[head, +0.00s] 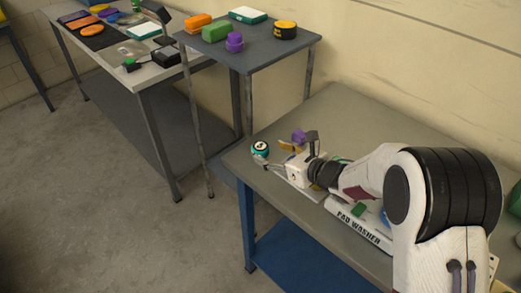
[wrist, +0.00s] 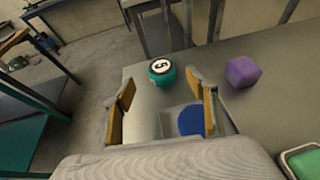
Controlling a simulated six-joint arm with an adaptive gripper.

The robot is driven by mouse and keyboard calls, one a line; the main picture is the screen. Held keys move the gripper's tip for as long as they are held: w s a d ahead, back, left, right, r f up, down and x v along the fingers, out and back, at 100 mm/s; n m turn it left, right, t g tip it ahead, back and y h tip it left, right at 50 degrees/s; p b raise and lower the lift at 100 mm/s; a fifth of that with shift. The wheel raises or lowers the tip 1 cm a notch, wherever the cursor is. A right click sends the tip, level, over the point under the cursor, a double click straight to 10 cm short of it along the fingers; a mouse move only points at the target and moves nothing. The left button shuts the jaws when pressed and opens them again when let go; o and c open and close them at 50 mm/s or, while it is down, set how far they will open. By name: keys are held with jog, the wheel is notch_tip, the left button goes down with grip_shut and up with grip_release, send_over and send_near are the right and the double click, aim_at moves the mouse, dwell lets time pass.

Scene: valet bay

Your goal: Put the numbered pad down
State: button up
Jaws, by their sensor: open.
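The numbered pad (head: 261,148) is a small round teal piece with a black-and-white number on top. It stands upright near the left end of the grey table (head: 330,115). In the head view my gripper (head: 277,158) is low over the table, beside the pad.
A purple block (wrist: 242,72) stands right of my gripper. A blue piece (wrist: 191,121) lies below the right finger. The white pad washer (head: 350,220) is along the front edge. A smaller table (head: 255,58) with several coloured pieces stands behind.

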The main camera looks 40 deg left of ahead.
aim_at(264, 149)
jog(key=shift+a, duration=0.15)
jog(key=shift+f+x, duration=0.2)
jog(key=shift+x, duration=1.35)
jog(key=shift+w+x, duration=0.2)
jog(key=shift+x, duration=0.7)
jog(key=c, duration=1.1)
notch_tip(264, 149, up, 18)
